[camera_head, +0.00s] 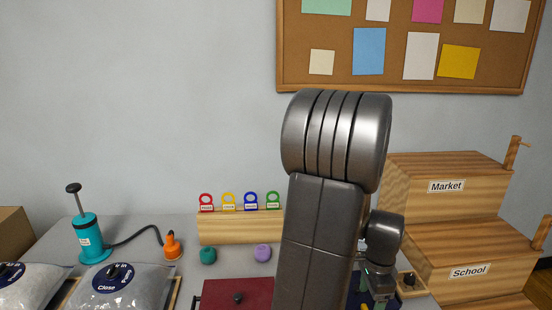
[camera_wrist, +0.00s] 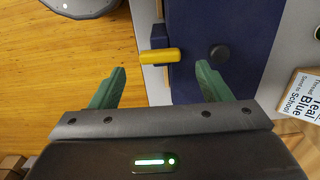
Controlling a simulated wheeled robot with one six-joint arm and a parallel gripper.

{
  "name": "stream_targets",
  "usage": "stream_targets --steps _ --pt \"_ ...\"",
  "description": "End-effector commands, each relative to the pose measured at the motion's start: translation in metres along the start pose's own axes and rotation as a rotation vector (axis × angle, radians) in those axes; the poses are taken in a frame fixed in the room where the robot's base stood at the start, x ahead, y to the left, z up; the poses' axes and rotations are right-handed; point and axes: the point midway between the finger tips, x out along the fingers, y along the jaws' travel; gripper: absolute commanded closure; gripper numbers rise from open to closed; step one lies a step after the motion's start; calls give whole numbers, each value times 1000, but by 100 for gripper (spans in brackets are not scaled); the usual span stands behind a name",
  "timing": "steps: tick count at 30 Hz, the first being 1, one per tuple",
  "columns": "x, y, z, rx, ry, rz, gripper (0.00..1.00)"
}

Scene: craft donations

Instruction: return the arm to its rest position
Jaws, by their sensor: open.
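My arm stands raised in the middle of the head view, with its large grey elbow up and the forearm running down. In the wrist view my gripper (camera_wrist: 160,88) is open, its two green fingers wide apart with nothing between them. It is above the table's front edge, near a dark blue box (camera_wrist: 228,40) with a black knob and a yellow handle or latch (camera_wrist: 161,56). In the head view the wrist end shows low right of the arm, and the fingertips are hard to make out there.
A dark red box (camera_head: 236,293) lies left of my arm. Behind it stand a wooden rack (camera_head: 240,228) with coloured tags, and a green and a purple ball. A teal pump (camera_head: 89,238) and clear bags are at left. Stepped wooden shelves (camera_head: 470,240) stand at right.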

Motion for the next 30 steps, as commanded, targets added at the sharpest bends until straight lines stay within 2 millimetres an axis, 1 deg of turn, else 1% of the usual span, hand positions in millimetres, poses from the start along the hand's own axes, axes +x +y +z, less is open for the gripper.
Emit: stream_targets --steps 1,14,30 --pt "-13 -1 -1 0 3 -6 29" --pt "-99 0 0 1 3 -4 29" --pt "11 1 1 0 -3 6 29"
